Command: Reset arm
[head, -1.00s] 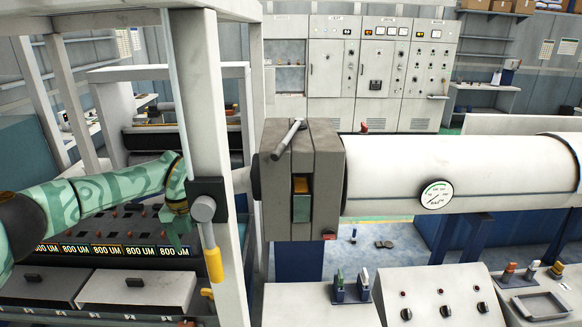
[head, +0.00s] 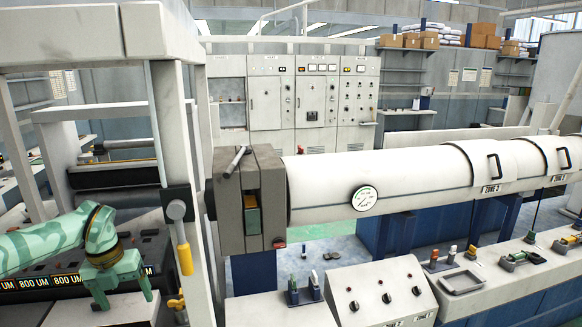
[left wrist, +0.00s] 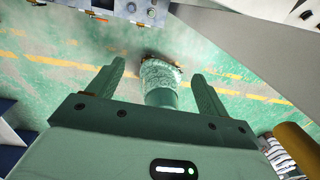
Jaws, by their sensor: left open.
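My left arm comes in from the left in the head view. Its green left gripper (head: 127,298) points down in front of the row of "800 UM" labels (head: 50,282), left of the white frame post. The left wrist view shows the same gripper (left wrist: 163,85) with its two fingers spread apart and nothing between them but the floor and part of my own body beyond. My right gripper is in neither view.
A yellow-handled lever (head: 183,250) hangs on the white post (head: 170,130) just right of my left gripper. The grey die block (head: 250,200) and white barrel (head: 390,185) with a gauge (head: 365,198) lie further right. A control panel (head: 380,295) stands at the front.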

